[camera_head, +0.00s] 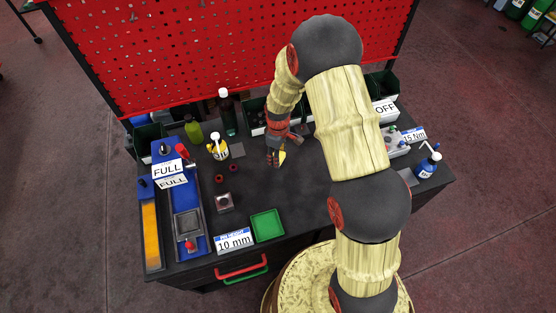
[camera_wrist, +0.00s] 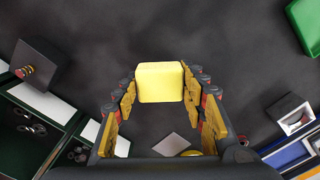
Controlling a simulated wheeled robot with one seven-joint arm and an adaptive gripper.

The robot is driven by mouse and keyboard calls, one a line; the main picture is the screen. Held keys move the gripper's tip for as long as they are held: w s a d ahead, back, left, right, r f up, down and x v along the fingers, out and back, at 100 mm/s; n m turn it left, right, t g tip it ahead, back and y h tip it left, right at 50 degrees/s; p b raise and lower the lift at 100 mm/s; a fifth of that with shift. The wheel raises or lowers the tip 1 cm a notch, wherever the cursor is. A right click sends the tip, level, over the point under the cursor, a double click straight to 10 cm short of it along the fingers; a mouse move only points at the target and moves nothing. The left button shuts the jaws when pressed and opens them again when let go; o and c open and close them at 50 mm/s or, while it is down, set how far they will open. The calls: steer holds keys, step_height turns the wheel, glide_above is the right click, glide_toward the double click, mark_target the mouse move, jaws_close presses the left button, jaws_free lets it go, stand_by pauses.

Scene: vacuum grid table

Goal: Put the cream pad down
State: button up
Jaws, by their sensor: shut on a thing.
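The cream pad (camera_wrist: 160,82) is a pale yellow, rounded block in the middle of the wrist view. My gripper (camera_wrist: 160,92) is shut on it, one finger on each side. In the head view my gripper (camera_head: 277,158) points down over the middle back of the dark table (camera_head: 300,195), in front of the bins. A small yellow patch of the pad (camera_head: 282,158) shows at the fingertips there. Whether the pad touches the table top or hangs just above it, I cannot tell.
A green tray (camera_head: 268,225) lies at the front. Blue fixtures (camera_head: 187,215) with FULL signs stand at the left. A yellow bottle (camera_head: 218,149) and red rings (camera_head: 219,179) stand left of my gripper. The table's middle is clear.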

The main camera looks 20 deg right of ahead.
steer(key=shift+f, duration=1.45)
steer(key=shift+f, duration=0.1)
steer(key=shift+f, duration=0.15)
steer(key=o, duration=1.1)
steer(key=shift+r, duration=0.2)
